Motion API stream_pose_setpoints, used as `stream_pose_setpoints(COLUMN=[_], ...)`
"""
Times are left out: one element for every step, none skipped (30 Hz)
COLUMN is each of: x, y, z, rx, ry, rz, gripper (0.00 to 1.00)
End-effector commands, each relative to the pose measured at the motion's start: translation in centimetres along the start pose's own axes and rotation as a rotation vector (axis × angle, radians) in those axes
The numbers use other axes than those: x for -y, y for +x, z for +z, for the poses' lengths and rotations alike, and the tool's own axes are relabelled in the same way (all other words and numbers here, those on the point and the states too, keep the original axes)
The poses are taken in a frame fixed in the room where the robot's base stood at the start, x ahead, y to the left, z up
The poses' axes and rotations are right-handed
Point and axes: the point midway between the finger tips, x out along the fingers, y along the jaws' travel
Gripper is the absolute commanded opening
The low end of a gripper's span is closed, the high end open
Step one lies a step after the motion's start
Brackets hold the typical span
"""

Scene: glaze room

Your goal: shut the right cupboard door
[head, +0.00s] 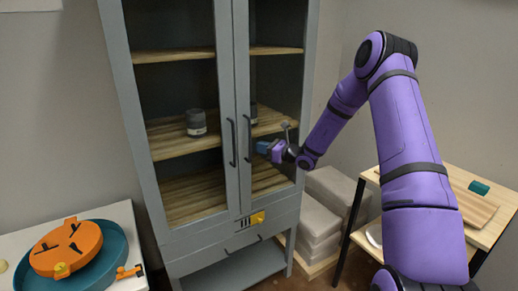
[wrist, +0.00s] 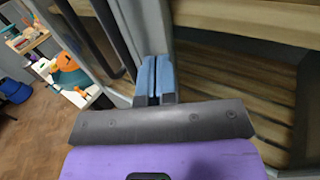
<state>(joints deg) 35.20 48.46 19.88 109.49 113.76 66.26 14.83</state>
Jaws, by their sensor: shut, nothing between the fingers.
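The grey cupboard (head: 110,40) has two tall glazed doors, and its shelves show through them. The right door (head: 243,60) looks nearly in line with the left door (head: 228,60); I cannot tell whether a small gap is left. Its dark bar handle (head: 248,138) stands beside the left door's handle (head: 231,142). My gripper (head: 262,147) is in front of the right door, just right of its handle. In the wrist view its blue fingers (wrist: 155,80) are together and empty, close to the door's grey upright (wrist: 146,30). Whether they touch it is unclear.
A dark jar (head: 196,122) stands on a shelf inside. A yellow part (head: 257,218) sits below the doors. A white table (head: 120,215) with an orange wheel-like object (head: 65,250) is at left. A wooden table (head: 490,235) and stacked pale blocks (head: 318,215) are at right.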

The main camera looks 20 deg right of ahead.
Motion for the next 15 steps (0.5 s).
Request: stream_pose_setpoints(x=[0.1, -0.2, -0.5, -0.8, -1.0, -1.4, -1.6, -1.9, -2.2, -2.5, -2.8, -3.1, -3.4, -3.7, -4.0], y=[-0.4, -0.8, -1.4, -1.8, -2.2, -2.7, -3.1, -3.5, -4.1, -4.6, -5.0, -5.6, -6.1, -6.5, -7.0], z=[-0.1, -0.1, -0.1, 0.0, -0.1, -0.1, -0.1, -0.1, -0.1, -0.1, -0.1, -0.2, -0.2, -0.2, -0.2], rx=[-0.001, -0.002, -0.002, -0.002, -0.003, -0.003, -0.004, -0.004, -0.003, -0.004, -0.004, -0.005, -0.004, -0.004, -0.005], ry=[0.001, 0.001, 0.002, 0.001, 0.001, 0.002, 0.003, 0.003, 0.002, 0.002, 0.002, 0.003, 0.003, 0.002, 0.003], rz=[0.001, 0.001, 0.001, 0.000, 0.000, 0.000, 0.000, 0.000, -0.001, -0.001, -0.002, -0.001, -0.001, -0.001, -0.002], gripper=[0.00, 0.00, 0.00, 0.00, 0.00, 0.00, 0.00, 0.00, 0.00, 0.00, 0.00, 0.00, 0.00, 0.00, 0.00])
